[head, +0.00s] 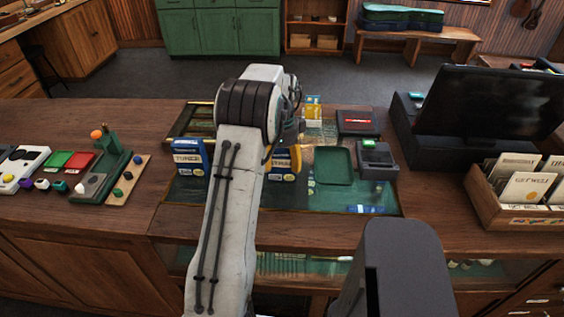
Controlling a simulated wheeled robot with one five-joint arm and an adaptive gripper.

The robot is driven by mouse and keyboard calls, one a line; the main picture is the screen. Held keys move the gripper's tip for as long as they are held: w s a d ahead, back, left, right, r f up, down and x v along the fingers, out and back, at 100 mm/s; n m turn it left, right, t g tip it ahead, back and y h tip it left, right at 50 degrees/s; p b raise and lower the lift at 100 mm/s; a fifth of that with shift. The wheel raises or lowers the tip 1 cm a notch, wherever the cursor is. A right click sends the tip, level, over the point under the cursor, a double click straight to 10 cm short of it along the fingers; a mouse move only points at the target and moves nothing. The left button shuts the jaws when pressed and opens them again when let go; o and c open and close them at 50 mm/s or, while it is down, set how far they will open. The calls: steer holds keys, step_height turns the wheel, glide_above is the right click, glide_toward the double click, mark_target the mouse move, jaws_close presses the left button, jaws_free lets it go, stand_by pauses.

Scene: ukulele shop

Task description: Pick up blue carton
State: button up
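A blue carton (188,158) with a pale band lettered "TUNER" stands upright on the glass-topped part of the counter, left of my arm. A second carton (287,163), dark blue and yellow with partly covered lettering, stands just right of my arm; its left side is hidden. My arm reaches forward over the counter between the two. My gripper (286,139) is mostly hidden behind my arm, close to the second carton. I cannot tell whether it touches that carton, or whether its fingers are open or shut.
A green tray (333,180) and a grey device (377,163) lie to the right. A yellow box (313,107) and a dark case (358,123) stand behind. A black screen (492,110) and a wooden card box (523,212) are farther right. A green stand (106,172) is left.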

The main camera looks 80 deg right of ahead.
steer(key=c, duration=0.7)
steer(key=shift+r, duration=0.1)
